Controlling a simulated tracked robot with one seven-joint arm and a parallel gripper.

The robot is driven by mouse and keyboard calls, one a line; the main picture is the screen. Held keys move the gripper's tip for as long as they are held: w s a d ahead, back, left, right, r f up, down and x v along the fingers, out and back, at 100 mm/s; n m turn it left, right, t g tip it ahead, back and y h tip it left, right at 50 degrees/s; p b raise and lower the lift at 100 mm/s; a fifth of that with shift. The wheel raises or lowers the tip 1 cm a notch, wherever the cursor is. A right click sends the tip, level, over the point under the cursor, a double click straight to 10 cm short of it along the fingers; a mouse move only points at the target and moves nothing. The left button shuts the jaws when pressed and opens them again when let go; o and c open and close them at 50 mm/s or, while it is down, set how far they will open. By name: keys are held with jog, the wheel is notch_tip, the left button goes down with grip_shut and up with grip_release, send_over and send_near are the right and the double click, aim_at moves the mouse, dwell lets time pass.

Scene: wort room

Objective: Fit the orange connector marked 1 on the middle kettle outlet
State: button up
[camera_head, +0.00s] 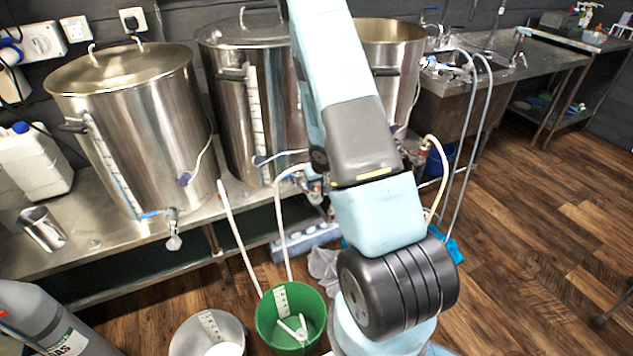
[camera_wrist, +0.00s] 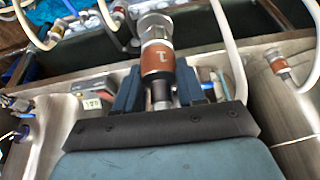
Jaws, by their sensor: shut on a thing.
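The middle kettle (camera_head: 225,105) stands on the steel bench between two others. Its outlet (camera_head: 314,187) shows low on its front, partly behind my arm. In the wrist view my gripper (camera_wrist: 158,82) is shut on the orange connector marked 1 (camera_wrist: 158,62). Its orange band and upside-down 1 show between the dark blue fingers, with a metal collar beyond. I cannot tell whether the connector touches the outlet. In the head view my arm hides the gripper.
The left kettle (camera_head: 130,90) has a bare tap (camera_head: 173,232). Another orange-banded connector with a hose (camera_wrist: 275,66) is at the right of the wrist view. A green bucket (camera_head: 263,318) and a steel pot (camera_head: 180,340) stand on the floor. Pale hoses hang near the arm.

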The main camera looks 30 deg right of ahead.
jog(key=shift+f, duration=0.85)
jog(key=o, duration=1.2)
jog(key=shift+o, duration=0.2)
jog(key=v, duration=1.3)
jog(key=shift+s+r, duration=0.2)
jog(key=shift+r, duration=0.1)
